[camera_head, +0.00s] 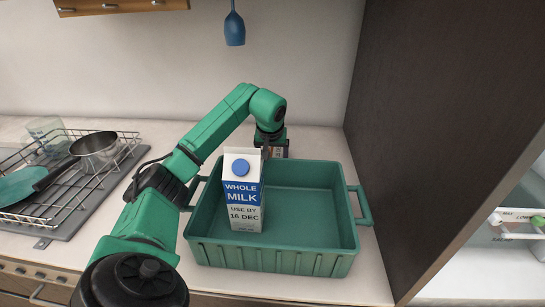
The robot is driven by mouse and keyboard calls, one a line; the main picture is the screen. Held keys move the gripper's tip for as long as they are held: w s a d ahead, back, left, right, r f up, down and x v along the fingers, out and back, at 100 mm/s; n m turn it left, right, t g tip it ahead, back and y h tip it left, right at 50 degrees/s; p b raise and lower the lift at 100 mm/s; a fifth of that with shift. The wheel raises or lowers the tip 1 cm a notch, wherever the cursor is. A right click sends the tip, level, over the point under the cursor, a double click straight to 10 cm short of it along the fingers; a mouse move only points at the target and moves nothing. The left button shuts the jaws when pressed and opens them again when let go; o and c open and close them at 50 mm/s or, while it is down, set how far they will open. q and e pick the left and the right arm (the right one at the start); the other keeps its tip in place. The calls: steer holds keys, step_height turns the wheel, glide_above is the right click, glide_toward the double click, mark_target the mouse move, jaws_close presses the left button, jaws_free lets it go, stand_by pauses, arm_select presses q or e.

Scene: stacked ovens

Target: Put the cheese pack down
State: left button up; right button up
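My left arm comes in from the lower left and reaches over the counter. My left gripper (273,150) points down at the back rim of the green crate (275,259), behind a milk carton (242,200). A small light and brownish patch shows at its fingers. I cannot tell whether this is the cheese pack. The carton and the crate's rim hide the fingertips, so the finger opening is unclear. No cheese pack is clearly seen elsewhere. My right gripper is not in view.
The milk carton stands upright in the crate's left part; the crate's right part is empty. A tall dark panel (440,120) bounds the counter on the right. A blue utensil (234,27) hangs above.

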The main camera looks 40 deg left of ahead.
arm_select(q)
steer(key=o, duration=1.6)
